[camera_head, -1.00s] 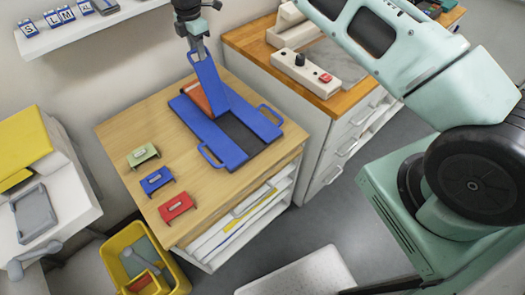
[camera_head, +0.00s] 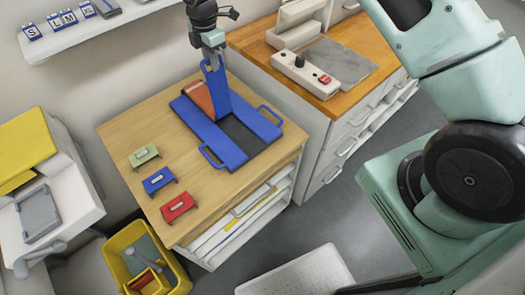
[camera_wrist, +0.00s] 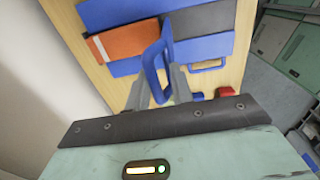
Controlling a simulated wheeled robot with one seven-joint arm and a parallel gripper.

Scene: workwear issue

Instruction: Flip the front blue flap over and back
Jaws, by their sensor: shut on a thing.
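The blue folding board (camera_head: 240,153) lies on the wooden table top, with a dark middle panel and blue side panels. One blue flap (camera_head: 214,92) stands up from it, nearly upright, with its looped handle at the top. My gripper (camera_head: 213,60) is above the board and shut on that handle. In the wrist view the blue handle loop (camera_wrist: 152,75) sits between my gripper's fingers (camera_wrist: 160,92). An orange-brown folded cloth (camera_head: 200,98) lies on the board behind the raised flap, partly hidden by it.
Green (camera_head: 145,155), blue (camera_head: 158,181) and red (camera_head: 178,207) small blocks stand on the table left of the board. A heat-sealer-like device (camera_head: 305,75) is on the counter at right. A yellow bin (camera_head: 122,245) stands on the floor.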

